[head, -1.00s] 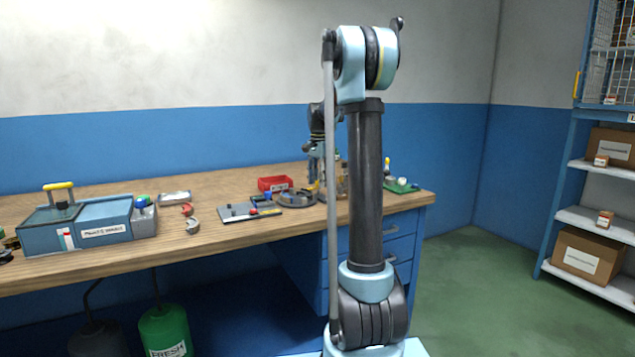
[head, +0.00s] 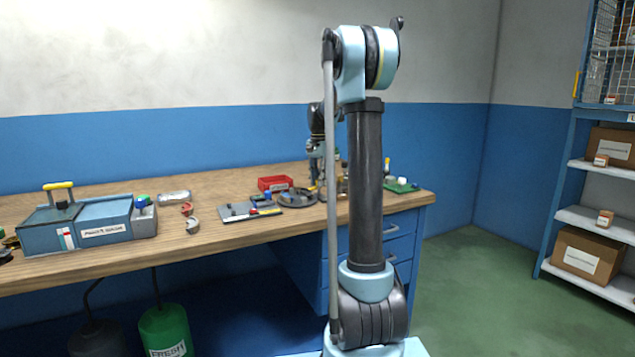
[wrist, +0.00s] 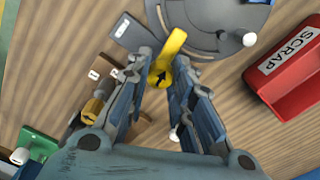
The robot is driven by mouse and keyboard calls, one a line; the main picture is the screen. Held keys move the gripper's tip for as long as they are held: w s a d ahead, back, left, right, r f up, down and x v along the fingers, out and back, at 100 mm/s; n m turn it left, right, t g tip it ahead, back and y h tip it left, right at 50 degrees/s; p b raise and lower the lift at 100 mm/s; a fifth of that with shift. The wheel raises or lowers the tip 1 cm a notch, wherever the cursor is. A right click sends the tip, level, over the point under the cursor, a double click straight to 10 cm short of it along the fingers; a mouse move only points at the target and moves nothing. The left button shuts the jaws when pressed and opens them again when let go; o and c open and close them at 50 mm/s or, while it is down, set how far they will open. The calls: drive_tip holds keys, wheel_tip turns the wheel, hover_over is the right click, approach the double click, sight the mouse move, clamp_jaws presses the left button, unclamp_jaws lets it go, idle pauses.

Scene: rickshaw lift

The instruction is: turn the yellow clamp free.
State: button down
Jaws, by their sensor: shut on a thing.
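The yellow clamp (wrist: 172,42) is a bent yellow lever with a round end that bears a dark arrow mark. In the wrist view it stands at the edge of a grey round fixture (wrist: 205,14). My gripper (wrist: 163,66) is shut on the yellow clamp, with one blue-grey finger on each side of its round end. In the head view my gripper (head: 315,178) is low over the bench at the fixture, and my own arm partly hides that area.
A red bin marked SCRAP (wrist: 290,68) stands right of the fixture. A grey plate (wrist: 131,32) lies beside the clamp. A wooden block with brass-coloured parts (wrist: 100,98) and a green item (wrist: 38,147) are at lower left. The bench (head: 110,190) is clear in places.

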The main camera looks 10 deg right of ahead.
drive_tip(key=n, duration=0.4)
drive_tip(key=shift+n, duration=0.3)
drive_tip(key=n, duration=0.3)
drive_tip(key=shift+w+n, duration=0.1)
drive_tip(key=shift+n, duration=0.2)
drive_tip(key=n, duration=0.3)
drive_tip(key=shift+n, duration=2.1)
drive_tip(key=c, duration=1.4)
unclamp_jaws()
